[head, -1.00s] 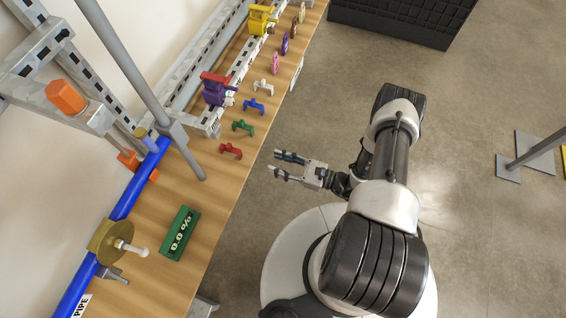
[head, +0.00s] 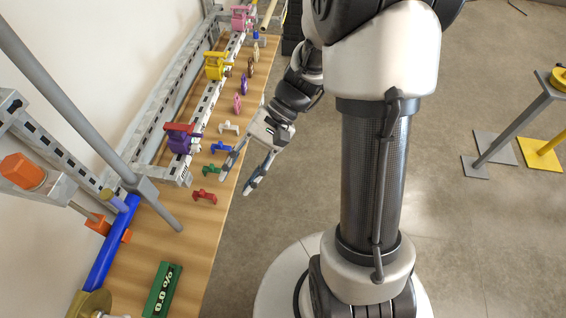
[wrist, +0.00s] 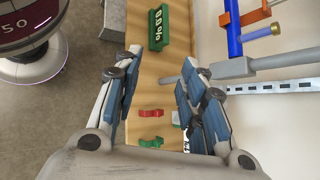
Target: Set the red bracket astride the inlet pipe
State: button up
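The red bracket (head: 205,195) lies on the wooden bench near its front edge, the nearest in a row of small coloured brackets. It also shows in the wrist view (wrist: 151,113), between my fingers. A blue pipe (head: 112,248), likely the inlet pipe, runs along the bench at the left; part of it shows in the wrist view (wrist: 232,32).
Green (head: 211,170), blue (head: 220,147) and white (head: 229,127) brackets stand close behind the red one. A grey rod (head: 75,95) slants over the bench. A green display box (head: 162,290) lies nearer.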

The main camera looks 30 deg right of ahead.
jog(key=s+d+r+n+t+h, duration=0.2)
jog(key=s+r+n+t+h, duration=0.1)
jog(key=s+r+n+h, duration=0.1)
jog(key=s+d+r+n+t+h, duration=0.3)
jog(key=s+r+n+t+h, duration=0.1)
jog(key=r, duration=0.5)
jog(key=shift+s+r+h, duration=0.25)
jog(key=shift+s+h, duration=0.55)
jog(key=shift+s, duration=0.4)
jog(key=shift+o, duration=0.4)
jog(key=shift+w, duration=0.1)
